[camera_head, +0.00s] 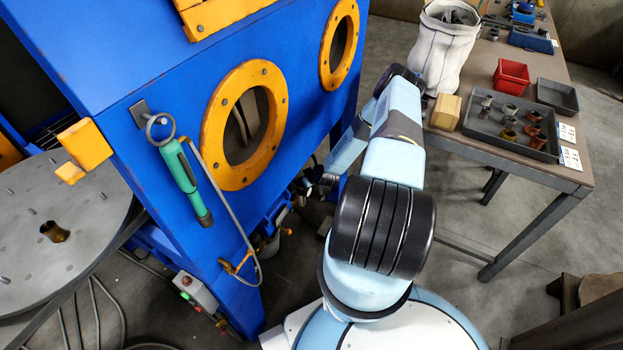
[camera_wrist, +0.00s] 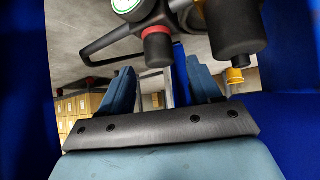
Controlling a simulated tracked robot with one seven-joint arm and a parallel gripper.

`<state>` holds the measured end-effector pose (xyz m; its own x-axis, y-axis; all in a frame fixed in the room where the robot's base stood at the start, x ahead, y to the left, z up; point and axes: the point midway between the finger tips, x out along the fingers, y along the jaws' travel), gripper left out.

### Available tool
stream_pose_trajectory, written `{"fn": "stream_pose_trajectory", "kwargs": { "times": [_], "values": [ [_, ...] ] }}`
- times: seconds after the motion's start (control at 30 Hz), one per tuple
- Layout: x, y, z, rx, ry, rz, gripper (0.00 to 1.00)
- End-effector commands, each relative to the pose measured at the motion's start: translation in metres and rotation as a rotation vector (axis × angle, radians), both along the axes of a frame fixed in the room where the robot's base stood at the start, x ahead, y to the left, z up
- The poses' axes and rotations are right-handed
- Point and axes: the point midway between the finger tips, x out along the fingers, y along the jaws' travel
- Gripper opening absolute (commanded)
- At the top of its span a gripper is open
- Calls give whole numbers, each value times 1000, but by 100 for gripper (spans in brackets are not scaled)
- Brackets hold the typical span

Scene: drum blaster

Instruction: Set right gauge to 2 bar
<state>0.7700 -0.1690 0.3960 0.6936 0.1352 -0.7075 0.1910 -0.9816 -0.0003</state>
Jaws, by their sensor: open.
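In the wrist view, a round gauge (camera_wrist: 127,5) with a white and green face shows at the top edge, cut off, so its reading cannot be made out. I cannot tell whether it is the right gauge. In the head view, the gauges cannot be made out.
A black cylindrical bowl (camera_wrist: 233,30) hangs right of the knob, with a yellow fitting below. A dark bent bar (camera_wrist: 112,40) runs left of the knob. In the head view, the blue blaster cabinet (camera_head: 135,75) stands left and a table (camera_head: 575,95) right.

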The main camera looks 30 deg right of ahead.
Motion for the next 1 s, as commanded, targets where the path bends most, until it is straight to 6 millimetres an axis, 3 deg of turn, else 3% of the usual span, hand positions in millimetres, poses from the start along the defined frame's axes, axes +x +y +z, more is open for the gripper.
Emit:
{"fn": "stream_pose_trajectory", "kwargs": {
  "times": [0.3, 0.5, 1.0],
  "values": [
    [-42, -9, 43, -1, 1, 1, 63],
    [-59, -12, 60, 1, 1, 1, 63],
    [-65, -12, 66, 1, 0, 1, 63]
  ]
}}
